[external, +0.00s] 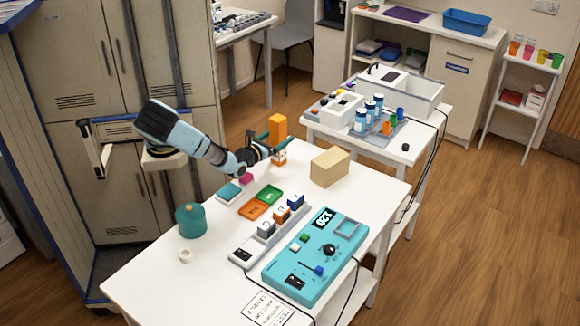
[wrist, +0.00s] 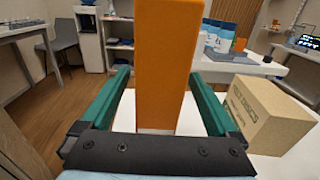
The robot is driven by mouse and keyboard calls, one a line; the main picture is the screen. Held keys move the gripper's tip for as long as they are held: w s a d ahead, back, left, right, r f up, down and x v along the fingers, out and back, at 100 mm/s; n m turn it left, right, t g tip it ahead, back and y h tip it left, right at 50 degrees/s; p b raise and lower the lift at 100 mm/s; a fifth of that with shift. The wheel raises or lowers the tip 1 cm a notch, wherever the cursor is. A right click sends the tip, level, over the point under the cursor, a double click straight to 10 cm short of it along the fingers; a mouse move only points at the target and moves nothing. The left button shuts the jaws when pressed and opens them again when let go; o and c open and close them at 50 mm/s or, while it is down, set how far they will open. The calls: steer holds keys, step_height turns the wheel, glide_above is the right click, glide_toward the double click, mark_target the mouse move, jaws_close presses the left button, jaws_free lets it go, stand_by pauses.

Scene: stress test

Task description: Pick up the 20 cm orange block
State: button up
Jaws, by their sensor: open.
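The tall orange block (external: 277,127) stands upright near the back edge of the white table in the external view. It fills the centre of the wrist view (wrist: 165,60), running out of the top of the picture. My gripper (external: 275,144) is open, with its green fingers on either side of the block. In the wrist view, the gripper (wrist: 160,74) has one finger left of the block and one right, with a visible gap at the left; contact on the right is hard to tell. Part of the block is hidden behind a finger in the external view.
A tan box (external: 329,167) stands right of the block, close to the right finger in the wrist view (wrist: 265,112). A second table (external: 385,148) stands behind.

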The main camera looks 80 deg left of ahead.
steer(key=shift+x, duration=1.5)
steer(key=shift+r, duration=0.1)
steer(key=shift+s, duration=0.1)
steer(key=shift+c, duration=0.2)
jaws_close()
